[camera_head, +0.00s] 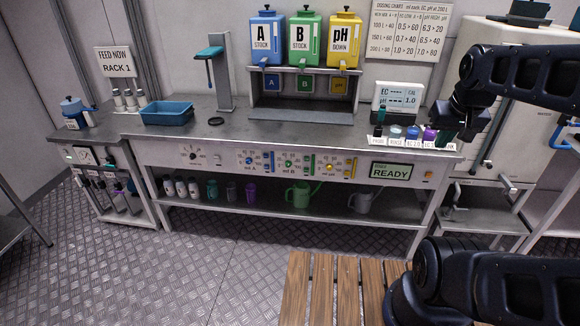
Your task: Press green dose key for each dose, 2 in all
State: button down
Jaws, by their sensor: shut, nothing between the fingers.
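The control panel (220,157) runs along the bench front. Its middle section has a green-marked dial (288,163) with small green markings or keys (309,163) beside it; which part is the dose key is too small to tell. My gripper (443,132) is at the right, above the bench's right end, pointing down and shut with nothing seen in it. It is well to the right of the green section and apart from it. A display (390,170) on the panel reads READY.
Blue A, green B (304,40) and yellow pH tanks stand on a rack at the back. A meter (397,97) and small labelled bottles (412,132) stand close to my gripper. A wooden slatted surface (335,290) is in front.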

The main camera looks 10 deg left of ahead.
aim_at(306, 170)
jog(key=w+a+f+n+g+h, duration=0.1)
jog(key=w+a+f+h, duration=0.15)
jog(key=w, duration=0.55)
jog(key=w+a+f+n+h, duration=0.1)
jog(key=w+f, duration=0.2)
jog(key=w, duration=0.6)
jog(key=w+a+f+n+g+h, duration=0.1)
jog(key=w+a+f+h, duration=0.15)
jog(key=w, duration=0.55)
jog(key=w+a+f+n+t+h, duration=0.1)
jog(key=w+a+f+n+t, duration=0.15)
jog(key=w+a+f, duration=1)
jog(key=a+f+n+t, duration=0.1)
jog(key=a+f+n, duration=0.1)
jog(key=a+f, duration=0.4)
jog(key=w+a+f+n+t, duration=0.1)
jog(key=a+f, duration=0.5)
jog(key=f, duration=0.8)
jog(key=w+a+f+n+t, duration=0.1)
jog(key=a+f+n, duration=0.3)
jog(key=f, duration=0.6)
jog(key=shift+a+f+t+y, duration=0.35)
jog(key=shift+a+t, duration=0.4)
jog(key=shift+a, duration=0.35)
jog(key=shift+w, duration=0.25)
jog(key=shift+w, duration=4.25)
jog(key=shift+w, duration=0.1)
